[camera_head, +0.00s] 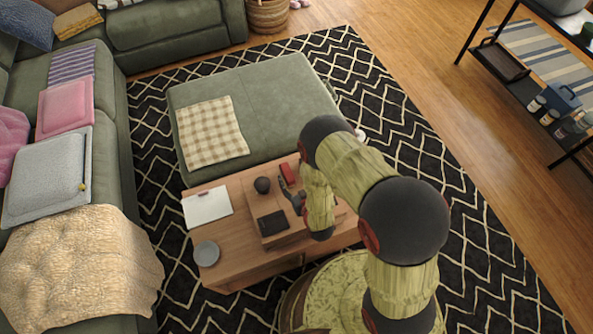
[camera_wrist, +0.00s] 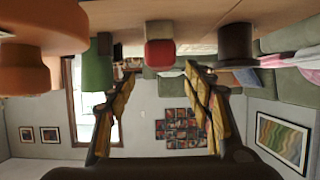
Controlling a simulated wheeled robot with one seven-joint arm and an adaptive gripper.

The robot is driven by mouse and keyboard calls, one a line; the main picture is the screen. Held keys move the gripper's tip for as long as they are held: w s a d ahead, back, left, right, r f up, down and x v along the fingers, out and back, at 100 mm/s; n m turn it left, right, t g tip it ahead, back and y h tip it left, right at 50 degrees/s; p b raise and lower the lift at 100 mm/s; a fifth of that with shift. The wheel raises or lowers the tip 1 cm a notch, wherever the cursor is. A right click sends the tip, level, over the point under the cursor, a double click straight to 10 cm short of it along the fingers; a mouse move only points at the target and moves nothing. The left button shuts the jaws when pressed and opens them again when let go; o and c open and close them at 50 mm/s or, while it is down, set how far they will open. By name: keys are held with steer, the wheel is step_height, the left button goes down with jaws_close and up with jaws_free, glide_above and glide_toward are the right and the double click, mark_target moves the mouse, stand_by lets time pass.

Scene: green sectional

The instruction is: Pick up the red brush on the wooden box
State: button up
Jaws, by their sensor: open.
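The red brush (camera_head: 288,173) appears as a small red block near the back of the wooden box (camera_head: 268,238) on the coffee table. In the wrist view, which looks upside down, a red block with a paler part (camera_wrist: 159,53) shows ahead, between the directions of the fingers; it seems to be the same brush. My gripper (camera_wrist: 163,72) is open, with nothing between its two patterned fingers. In the head view my gripper (camera_head: 296,200) is low over the box, just in front of the brush. My arm hides the box's right part.
A dark cup (camera_head: 262,185) stands left of the brush; it shows in the wrist view too (camera_wrist: 235,42). A black book (camera_head: 271,222) lies on the box. A green object (camera_wrist: 97,66) and orange-brown object (camera_wrist: 40,35) are close.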

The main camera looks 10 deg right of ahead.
mark_target(288, 173)
steer(key=shift+s+d+f, duration=0.15)
steer(key=shift+s+f, duration=0.15)
steer(key=shift+s, duration=0.2)
steer(key=shift+s+d+f, duration=0.15)
steer(key=shift+s+f, duration=0.15)
steer(key=shift+s, duration=0.2)
steer(key=shift+w+a+f+t+b, duration=0.15)
steer(key=shift+w+f+b, duration=0.1)
steer(key=shift+w, duration=0.25)
steer(key=shift+w+a+f+t+b, duration=0.1)
steer(key=shift+w+f+t, duration=0.1)
steer(key=shift+w, duration=0.3)
steer(key=shift+b+x, duration=0.8)
steer(key=shift+x, duration=1.9)
steer(key=shift+a+r, duration=0.15)
steer(key=shift+c, duration=0.4)
steer(key=c, duration=1.1)
steer(key=shift+c, duration=0.7)
